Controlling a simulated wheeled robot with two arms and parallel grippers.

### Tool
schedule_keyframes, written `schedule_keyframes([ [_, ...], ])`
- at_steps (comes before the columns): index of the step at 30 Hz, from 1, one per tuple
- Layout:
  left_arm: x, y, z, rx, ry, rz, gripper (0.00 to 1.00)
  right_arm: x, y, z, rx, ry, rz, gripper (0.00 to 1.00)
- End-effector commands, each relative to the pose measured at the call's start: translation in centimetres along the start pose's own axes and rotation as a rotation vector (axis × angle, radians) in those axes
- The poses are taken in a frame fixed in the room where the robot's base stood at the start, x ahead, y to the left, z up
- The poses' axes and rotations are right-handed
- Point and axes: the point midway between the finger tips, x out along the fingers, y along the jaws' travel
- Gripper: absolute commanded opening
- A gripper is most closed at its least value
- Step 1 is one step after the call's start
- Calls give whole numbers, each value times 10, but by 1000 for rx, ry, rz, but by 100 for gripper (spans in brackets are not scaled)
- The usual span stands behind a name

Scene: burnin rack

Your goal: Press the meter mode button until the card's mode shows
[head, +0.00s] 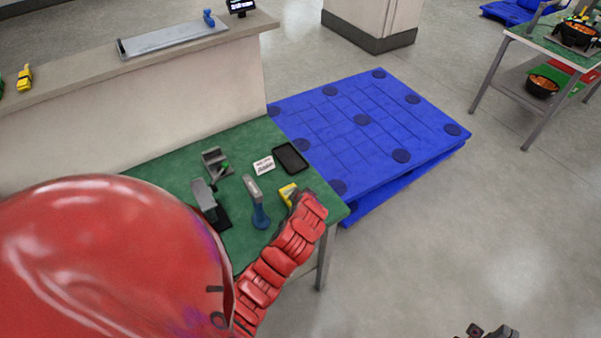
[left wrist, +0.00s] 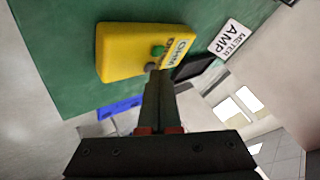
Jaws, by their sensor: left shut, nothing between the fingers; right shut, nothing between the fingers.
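The yellow meter (head: 287,194) lies on the green table near its right corner; it fills the upper middle of the left wrist view (left wrist: 125,52). Its small display reads OHM. A green button (left wrist: 158,50) and a greyish button (left wrist: 152,66) sit beside the display. My left gripper (left wrist: 160,74) is shut and empty, its tips at or just over the greyish button; I cannot tell whether they touch. The white card (head: 263,165) reads METER AMP in the left wrist view (left wrist: 229,38). My right gripper (head: 487,331) is shut and empty at the bottom edge, away from the table.
On the green table (head: 165,160) are a black tray (head: 291,158), a blue-handled tool (head: 258,205) and grey fixtures (head: 209,200). A blue platform (head: 370,125) stands beside the table. A pale counter (head: 190,85) runs behind.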

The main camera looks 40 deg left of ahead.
Motion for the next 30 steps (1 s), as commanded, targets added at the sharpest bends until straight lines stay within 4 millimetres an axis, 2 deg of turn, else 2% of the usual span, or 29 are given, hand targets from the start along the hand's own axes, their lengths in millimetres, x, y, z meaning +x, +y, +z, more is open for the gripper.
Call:
schedule_keyframes([
  [13,1,1,1,0,-2,1,0,-1,0,0,0,0,0,0],
  [30,-9,-7,-6,1,-3,0,0,5,0,-1,0,0,0,0],
])
